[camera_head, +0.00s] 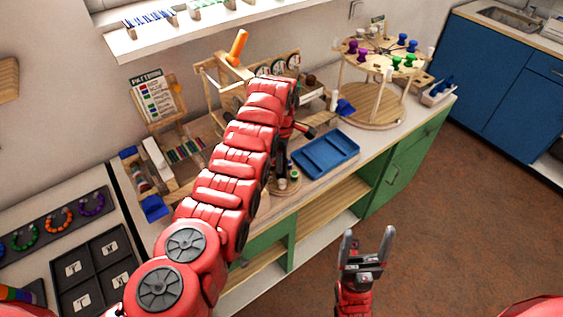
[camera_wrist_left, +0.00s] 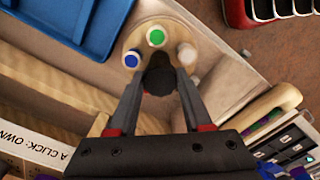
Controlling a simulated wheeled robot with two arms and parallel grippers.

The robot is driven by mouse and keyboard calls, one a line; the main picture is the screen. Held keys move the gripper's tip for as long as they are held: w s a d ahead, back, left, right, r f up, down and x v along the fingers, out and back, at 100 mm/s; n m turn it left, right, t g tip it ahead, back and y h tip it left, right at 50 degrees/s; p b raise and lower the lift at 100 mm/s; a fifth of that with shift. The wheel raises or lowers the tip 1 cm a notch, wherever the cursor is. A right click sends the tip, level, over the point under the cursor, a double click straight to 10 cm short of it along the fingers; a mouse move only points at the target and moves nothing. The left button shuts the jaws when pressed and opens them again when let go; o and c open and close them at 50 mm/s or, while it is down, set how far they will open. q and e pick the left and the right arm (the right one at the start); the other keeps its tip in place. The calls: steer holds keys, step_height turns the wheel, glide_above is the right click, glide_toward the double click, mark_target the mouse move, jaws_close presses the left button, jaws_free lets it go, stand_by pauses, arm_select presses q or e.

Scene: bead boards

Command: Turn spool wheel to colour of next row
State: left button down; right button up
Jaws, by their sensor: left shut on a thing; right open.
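The spool wheel (camera_wrist_left: 174,28) is a small round wooden disc in the left wrist view. It carries a blue-topped spool (camera_wrist_left: 132,60), a green-topped spool (camera_wrist_left: 156,38) and a whitish spool (camera_wrist_left: 187,54). My left gripper (camera_wrist_left: 158,88) is shut on a dark knob (camera_wrist_left: 158,76) at the wheel. In the head view my left gripper (camera_head: 281,168) reaches down at the wheel, and my arm hides part of this area. A pattern card (camera_head: 155,97) with coloured rows stands at the back left. My right gripper (camera_head: 365,248) is open and empty, in front of the bench.
A blue tray (camera_head: 326,153) lies beside the wheel. A larger wooden carousel (camera_head: 374,118) with coloured spools stands at the back right. A wooden frame with an orange handle (camera_head: 237,47) stands behind my left arm. A dark sorting tray (camera_head: 93,272) lies at left.

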arm_select(q)
steer(key=m+b, duration=0.2)
steer(key=m, duration=0.1)
steer(key=shift+f, duration=0.25)
steer(key=m+b, duration=0.6)
steer(key=m, duration=0.2)
steer(key=shift+r, duration=0.15)
steer(key=m+b, duration=0.1)
steer(key=m, duration=0.1)
steer(key=shift+m, duration=0.4)
steer(key=shift+r+m+b, duration=0.1)
steer(key=shift+m+b, duration=0.2)
steer(key=shift+m, duration=0.6)
steer(key=m, duration=0.2)
steer(key=shift+m, duration=0.3)
steer(key=m, duration=0.3)
steer(key=shift+m, duration=0.3)
steer(key=shift+m+p, duration=0.5)
steer(key=shift+m, duration=1.4)
